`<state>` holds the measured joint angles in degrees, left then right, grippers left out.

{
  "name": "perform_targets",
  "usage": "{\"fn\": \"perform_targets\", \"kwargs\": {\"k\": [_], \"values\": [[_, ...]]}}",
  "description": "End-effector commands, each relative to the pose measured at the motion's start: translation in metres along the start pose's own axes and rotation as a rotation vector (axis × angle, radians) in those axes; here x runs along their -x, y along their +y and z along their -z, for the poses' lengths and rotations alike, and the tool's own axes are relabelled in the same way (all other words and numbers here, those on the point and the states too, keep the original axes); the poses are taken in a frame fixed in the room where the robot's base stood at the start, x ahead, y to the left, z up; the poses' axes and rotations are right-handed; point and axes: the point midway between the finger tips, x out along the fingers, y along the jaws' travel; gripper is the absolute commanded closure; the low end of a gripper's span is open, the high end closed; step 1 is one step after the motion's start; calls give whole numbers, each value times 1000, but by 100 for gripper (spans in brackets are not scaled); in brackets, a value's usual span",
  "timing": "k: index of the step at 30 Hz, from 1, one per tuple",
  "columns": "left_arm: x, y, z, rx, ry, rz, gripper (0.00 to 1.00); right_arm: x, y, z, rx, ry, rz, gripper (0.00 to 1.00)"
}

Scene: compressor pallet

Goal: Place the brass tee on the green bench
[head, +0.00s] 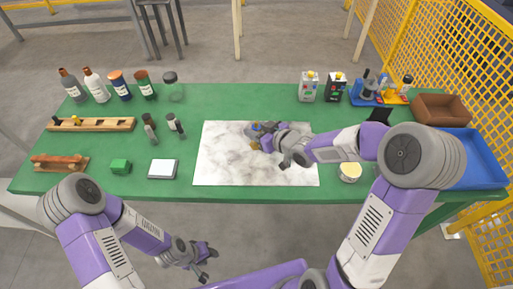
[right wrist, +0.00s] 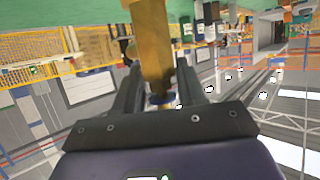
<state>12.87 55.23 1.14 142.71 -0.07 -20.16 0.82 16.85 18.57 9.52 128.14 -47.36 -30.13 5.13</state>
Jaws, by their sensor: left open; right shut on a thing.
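The green bench (head: 225,100) spans the head view, with a white marbled slab (head: 225,165) on its middle. My right gripper (head: 258,137) is over the slab, its arm coming from the right. It is shut on the brass tee (right wrist: 152,45), which stands out between the fingers in the right wrist view, where the gripper (right wrist: 158,82) also shows. In the head view only a small part of the tee (head: 255,146) shows beside the gripper; whether it touches the slab I cannot tell. My left gripper (head: 207,262) is open and empty, in front of the bench's near edge.
Several bottles (head: 97,87) and a glass jar (head: 172,87) stand at the back left. A brown bin (head: 442,108) and blue tray (head: 485,160) are at right. Bench behind the slab is clear.

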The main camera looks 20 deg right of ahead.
Motion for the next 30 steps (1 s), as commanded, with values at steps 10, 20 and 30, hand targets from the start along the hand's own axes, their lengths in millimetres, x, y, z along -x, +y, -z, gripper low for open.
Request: {"fn": "perform_targets", "kwargs": {"k": [10, 20, 30], "values": [[-19, -7, 1, 0, 0, 0, 57, -19, 0, -45, 1, 2, 1, 100], [-30, -11, 1, 0, 0, 0, 57, -33, 0, -78, 1, 2, 0, 100], [-34, -13, 1, 0, 0, 0, 57, -34, 0, -81, 2, 3, -1, 100]]}}
